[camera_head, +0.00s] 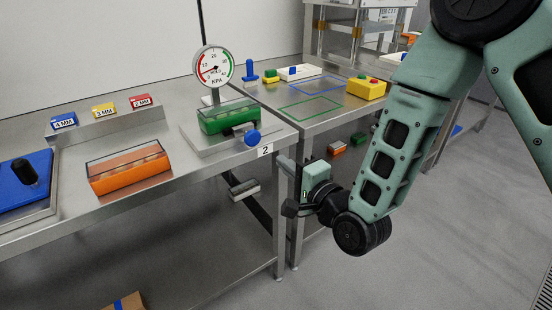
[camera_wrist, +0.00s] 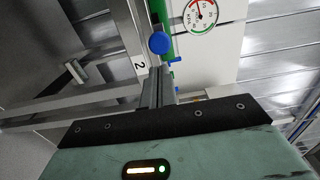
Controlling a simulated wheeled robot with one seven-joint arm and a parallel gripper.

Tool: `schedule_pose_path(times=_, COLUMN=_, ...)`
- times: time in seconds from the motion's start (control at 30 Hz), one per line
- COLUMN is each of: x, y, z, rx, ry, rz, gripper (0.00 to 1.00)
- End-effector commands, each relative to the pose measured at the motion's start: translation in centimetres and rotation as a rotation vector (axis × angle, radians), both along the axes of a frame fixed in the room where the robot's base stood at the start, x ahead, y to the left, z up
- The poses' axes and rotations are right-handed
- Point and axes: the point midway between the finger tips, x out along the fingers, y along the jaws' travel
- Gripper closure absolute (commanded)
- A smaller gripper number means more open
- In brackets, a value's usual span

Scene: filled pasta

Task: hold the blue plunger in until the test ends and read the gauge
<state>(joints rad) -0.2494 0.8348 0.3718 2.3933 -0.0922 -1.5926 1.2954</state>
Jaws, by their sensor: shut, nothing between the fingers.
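The blue plunger (camera_head: 253,137) sticks out from the front of the test station marked 2, at the table's front edge. In the wrist view the blue plunger (camera_wrist: 158,43) shows as a round knob just beyond my fingertips. My gripper (camera_head: 281,162) is shut and empty, to the right of and below the plunger, apart from it in the head view. The shut fingers also show in the wrist view (camera_wrist: 157,75). The round gauge (camera_head: 213,67) stands above a green tray (camera_head: 228,116); its needle points to the lower left, but the exact reading is too small to tell.
An orange tray (camera_head: 128,170) lies left of the station. Small blue, yellow and red blocks marked in MM (camera_head: 103,111) stand behind it. A gap separates the tables.

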Motion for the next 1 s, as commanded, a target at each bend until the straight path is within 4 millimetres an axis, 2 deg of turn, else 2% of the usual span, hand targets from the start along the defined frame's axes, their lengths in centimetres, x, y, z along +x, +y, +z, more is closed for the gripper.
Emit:
schedule_pose_path(times=0.1, x=-1.2, y=-0.9, z=-0.1, rx=-0.001, ry=0.001, rz=0.0, gripper=1.0)
schedule_pose_path(times=0.23, x=-1.8, y=-1.3, z=0.0, rx=-0.001, ry=-0.001, rz=-0.001, gripper=1.0)
schedule_pose_path(times=0.77, x=-2.0, y=-1.3, z=0.2, rx=-0.011, ry=0.0, rz=0.003, gripper=1.0)
schedule_pose_path(times=0.87, x=-2.1, y=-0.7, z=0.7, rx=-0.091, ry=0.007, rz=0.027, gripper=1.0)
schedule_pose_path(times=1.0, x=-3.1, y=0.3, z=1.7, rx=-0.332, ry=0.031, rz=0.109, gripper=1.0)
